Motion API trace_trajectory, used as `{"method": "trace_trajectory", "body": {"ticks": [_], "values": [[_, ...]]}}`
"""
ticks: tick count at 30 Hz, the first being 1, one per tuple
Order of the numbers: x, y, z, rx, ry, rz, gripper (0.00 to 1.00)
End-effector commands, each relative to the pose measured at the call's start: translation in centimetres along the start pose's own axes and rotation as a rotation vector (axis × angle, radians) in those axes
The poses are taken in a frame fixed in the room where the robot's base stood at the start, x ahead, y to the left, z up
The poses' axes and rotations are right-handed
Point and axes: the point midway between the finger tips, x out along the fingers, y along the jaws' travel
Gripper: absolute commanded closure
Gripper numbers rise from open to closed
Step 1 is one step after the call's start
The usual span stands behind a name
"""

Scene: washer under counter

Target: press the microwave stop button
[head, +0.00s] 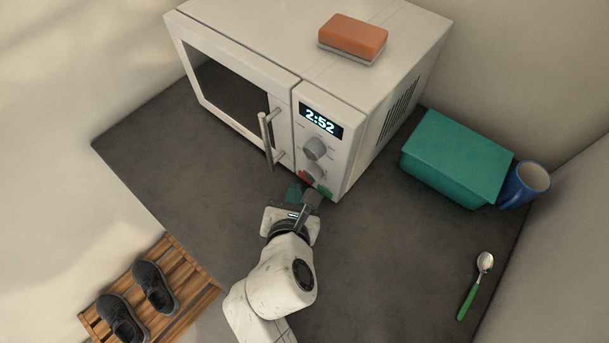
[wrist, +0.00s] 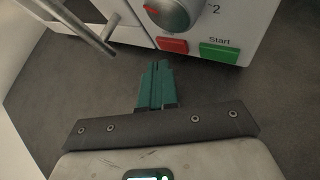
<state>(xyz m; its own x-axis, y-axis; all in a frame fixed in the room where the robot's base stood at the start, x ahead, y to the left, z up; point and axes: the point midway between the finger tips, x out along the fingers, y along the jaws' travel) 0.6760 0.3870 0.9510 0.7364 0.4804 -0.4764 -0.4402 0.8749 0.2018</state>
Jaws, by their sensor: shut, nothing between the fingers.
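The white microwave (head: 375,115) stands on the dark counter with its door shut. Its display (head: 321,121) reads 2:52. Below the display are a knob (head: 315,148), a red button (head: 306,177) at lower left and a green button (head: 324,190) at lower right.
The door handle (head: 266,140) juts out left of the panel, near my fingers. A sponge (head: 352,38) lies on the microwave. A teal box (head: 456,158), blue mug (head: 524,184) and green-handled spoon (head: 475,286) are at the right. Shoes (head: 138,303) rest on a slatted rack at lower left.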

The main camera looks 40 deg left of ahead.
Motion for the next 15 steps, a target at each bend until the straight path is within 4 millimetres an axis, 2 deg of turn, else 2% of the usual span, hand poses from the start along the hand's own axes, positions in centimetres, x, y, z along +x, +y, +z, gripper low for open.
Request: {"method": "trace_trajectory", "body": {"ticks": [15], "values": [[0.26, -0.22, 0.48, 0.000, 0.000, 0.000, 1.00]]}}
